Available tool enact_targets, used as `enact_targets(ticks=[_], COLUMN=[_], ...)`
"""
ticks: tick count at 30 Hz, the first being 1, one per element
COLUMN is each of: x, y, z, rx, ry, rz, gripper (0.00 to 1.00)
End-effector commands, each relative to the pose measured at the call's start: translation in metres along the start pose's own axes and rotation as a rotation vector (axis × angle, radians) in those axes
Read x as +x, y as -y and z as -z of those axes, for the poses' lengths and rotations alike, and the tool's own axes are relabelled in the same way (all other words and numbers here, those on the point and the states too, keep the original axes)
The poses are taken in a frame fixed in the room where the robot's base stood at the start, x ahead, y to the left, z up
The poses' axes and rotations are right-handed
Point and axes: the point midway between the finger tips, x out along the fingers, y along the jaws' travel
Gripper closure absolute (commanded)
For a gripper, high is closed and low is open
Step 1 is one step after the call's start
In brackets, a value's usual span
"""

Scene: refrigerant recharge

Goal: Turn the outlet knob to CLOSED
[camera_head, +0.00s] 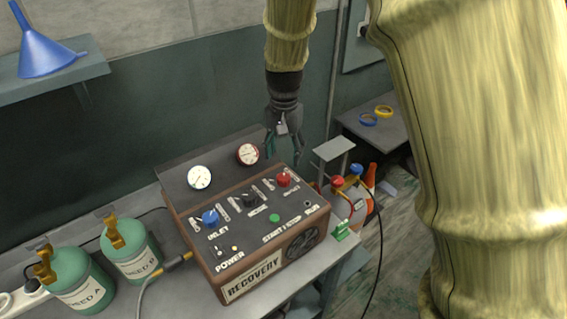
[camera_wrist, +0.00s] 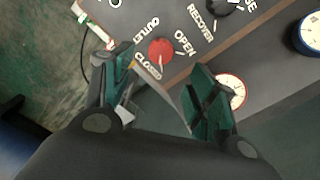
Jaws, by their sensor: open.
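The red outlet knob (camera_head: 283,179) is on the top panel of the recovery machine (camera_head: 231,259), at the right. In the wrist view the red knob (camera_wrist: 160,51) lies between the printed words OPEN and CLOSED, beside the word OUTLET. My gripper (camera_head: 284,160) hangs point down over the back right of the panel, near the knob. Its fingers are apart with nothing between them. In the wrist view my gripper (camera_wrist: 160,66) has the knob showing beyond the gap between its fingertips, apart from both.
A blue inlet knob (camera_head: 210,217), black centre knob (camera_head: 250,200) and green button (camera_head: 274,218) share the panel. Two gauges (camera_head: 247,154) stand along its back edge. Green tanks (camera_head: 132,262) are at the left.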

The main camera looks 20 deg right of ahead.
Motion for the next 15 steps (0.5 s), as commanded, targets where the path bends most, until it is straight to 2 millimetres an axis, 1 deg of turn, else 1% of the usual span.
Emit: enact_targets(ticks=[1,3,6,10,15], x=[-0.007,-0.015,-0.022,-0.027,-0.027], y=[0.0,0.0,0.0,0.0,0.0], z=[0.0,0.0,0.0,0.0,0.0], rx=[0.0,0.0,0.0,0.0,0.0], ry=[-0.001,-0.001,0.0,0.001,0.001], rz=[0.001,0.001,-0.001,-0.001,-0.001], gripper=[0.42,0.42,0.42,0.42,0.42])
